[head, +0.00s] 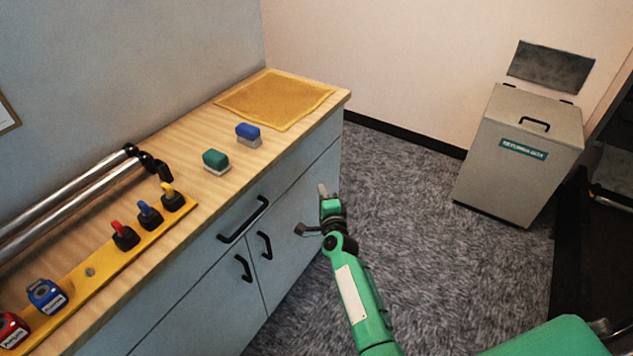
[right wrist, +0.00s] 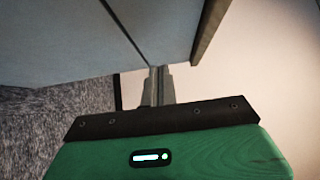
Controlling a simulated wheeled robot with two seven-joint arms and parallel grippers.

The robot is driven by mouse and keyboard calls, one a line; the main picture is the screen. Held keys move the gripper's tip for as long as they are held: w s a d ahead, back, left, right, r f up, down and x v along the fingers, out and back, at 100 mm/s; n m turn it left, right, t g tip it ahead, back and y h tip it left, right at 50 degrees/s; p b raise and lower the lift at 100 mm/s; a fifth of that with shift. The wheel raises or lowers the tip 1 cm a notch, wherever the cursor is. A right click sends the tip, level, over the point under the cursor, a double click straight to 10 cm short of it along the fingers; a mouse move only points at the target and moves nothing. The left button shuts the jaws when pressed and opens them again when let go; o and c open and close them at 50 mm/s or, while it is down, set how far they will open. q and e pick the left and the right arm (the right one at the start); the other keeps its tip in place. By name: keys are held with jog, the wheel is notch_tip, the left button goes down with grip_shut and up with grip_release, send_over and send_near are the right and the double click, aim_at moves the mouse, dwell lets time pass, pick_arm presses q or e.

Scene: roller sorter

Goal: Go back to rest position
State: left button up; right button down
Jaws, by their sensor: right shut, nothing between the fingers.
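My right gripper (head: 323,190) is in front of the grey cabinet, at the end of my green right arm. In the right wrist view its fingers (right wrist: 158,72) are together with nothing between them. The cabinet front fills the upper part of that view, and I cannot tell how far the fingertips are from it. My left gripper is not in view.
The wooden counter (head: 185,215) holds a green block (head: 215,160), a blue block (head: 248,132), a yellow mat (head: 275,98) and a yellow strip with several coloured pieces. Black handles (head: 243,220) stick out from the cabinet. A grey bin (head: 522,150) stands at right; carpet between is clear.

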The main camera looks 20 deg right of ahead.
jog(key=s+a+f+n+g+y+p, duration=0.1)
jog(key=s+f+n+g+p, duration=0.4)
jog(key=s+f, duration=0.95)
jog(key=s+a+f+n+g+y, duration=0.2)
jog(key=s+f+n+g, duration=0.35)
jog(key=s+f, duration=0.85)
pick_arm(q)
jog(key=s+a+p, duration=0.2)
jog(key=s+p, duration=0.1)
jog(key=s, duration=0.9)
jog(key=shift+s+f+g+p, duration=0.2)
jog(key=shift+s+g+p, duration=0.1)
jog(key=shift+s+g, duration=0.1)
pick_arm(e)
jog(key=s+d+f+n+g, duration=0.2)
jog(key=s+f, duration=0.3)
jog(key=s, duration=0.6)
jog(key=s+d+f+n+g+h, duration=0.1)
jog(key=s+f+n, duration=0.4)
jog(key=s, duration=0.7)
jog(key=s+d+f+n+g, duration=0.3)
jog(key=s+d+f+n, duration=0.1)
jog(key=s, duration=0.8)
jog(key=shift+f, duration=0.4)
jog(key=shift+g, duration=0.25)
